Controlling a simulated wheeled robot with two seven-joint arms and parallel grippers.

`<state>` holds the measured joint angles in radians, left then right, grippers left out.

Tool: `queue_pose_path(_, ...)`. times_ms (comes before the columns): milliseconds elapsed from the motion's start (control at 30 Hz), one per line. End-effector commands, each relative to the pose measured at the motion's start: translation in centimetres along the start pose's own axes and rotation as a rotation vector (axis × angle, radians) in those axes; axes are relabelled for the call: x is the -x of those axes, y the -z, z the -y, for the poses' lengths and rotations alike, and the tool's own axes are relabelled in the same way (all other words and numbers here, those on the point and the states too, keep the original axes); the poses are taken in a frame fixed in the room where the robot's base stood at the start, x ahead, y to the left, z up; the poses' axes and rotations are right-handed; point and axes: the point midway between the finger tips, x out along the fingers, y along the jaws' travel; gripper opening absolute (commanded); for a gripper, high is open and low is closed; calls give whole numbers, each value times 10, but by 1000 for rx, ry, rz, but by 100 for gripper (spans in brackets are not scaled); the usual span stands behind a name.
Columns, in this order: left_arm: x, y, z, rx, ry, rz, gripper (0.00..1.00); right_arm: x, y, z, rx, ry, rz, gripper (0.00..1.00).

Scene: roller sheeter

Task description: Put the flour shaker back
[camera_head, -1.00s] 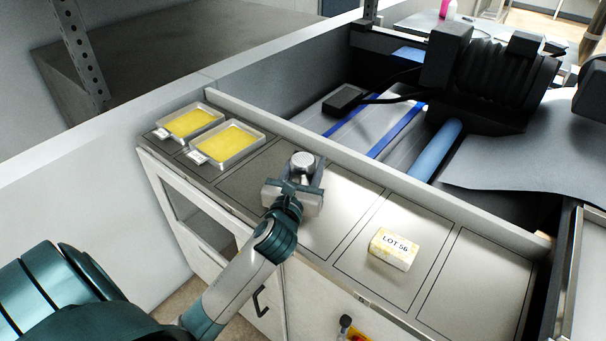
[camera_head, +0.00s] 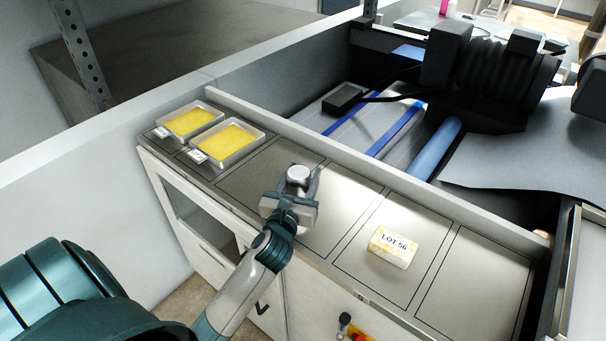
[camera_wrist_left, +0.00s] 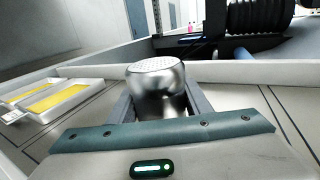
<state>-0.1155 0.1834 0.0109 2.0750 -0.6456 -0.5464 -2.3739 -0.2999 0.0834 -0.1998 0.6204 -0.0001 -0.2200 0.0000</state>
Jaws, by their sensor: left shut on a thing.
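The flour shaker (camera_head: 299,174) is a shiny metal pot with a domed, perforated top. My left gripper (camera_head: 301,184) is shut on it, a finger on each side, over the steel worktop (camera_head: 341,205). In the left wrist view the shaker (camera_wrist_left: 156,88) stands upright between the two fingers (camera_wrist_left: 157,105). Its lower part is hidden by the gripper body, so I cannot tell whether its base touches the worktop. My right gripper is not in view.
Two trays with yellow contents (camera_head: 258,137) (camera_head: 220,115) sit at the left end of the worktop. A pale block labelled LOT 56 (camera_head: 394,246) lies to the right. A raised ledge (camera_head: 356,170) runs behind, with the sheeter's blue roller (camera_head: 436,148) beyond it. Outlined areas between are clear.

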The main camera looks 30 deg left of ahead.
Motion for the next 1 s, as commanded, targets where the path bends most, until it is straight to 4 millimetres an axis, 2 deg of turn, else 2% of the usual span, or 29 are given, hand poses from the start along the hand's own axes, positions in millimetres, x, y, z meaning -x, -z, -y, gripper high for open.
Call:
queue_pose_path(333, 0, 3, 0, -2, 0, 1, 17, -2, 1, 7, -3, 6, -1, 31)
queue_pose_path(367, 0, 2, 0, -2, -1, 0, 52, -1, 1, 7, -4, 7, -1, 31)
queue_pose_path(400, 0, 2, 0, -2, -1, 0, 61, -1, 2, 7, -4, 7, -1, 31)
queue_pose_path(433, 0, 2, 0, -2, -1, 0, 63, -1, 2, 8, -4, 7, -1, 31)
queue_pose_path(833, 0, -2, 0, 1, 0, 1, 63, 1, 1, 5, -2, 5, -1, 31)
queue_pose_path(1000, 14, 2, 0, -3, 0, -1, 63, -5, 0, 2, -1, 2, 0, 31)
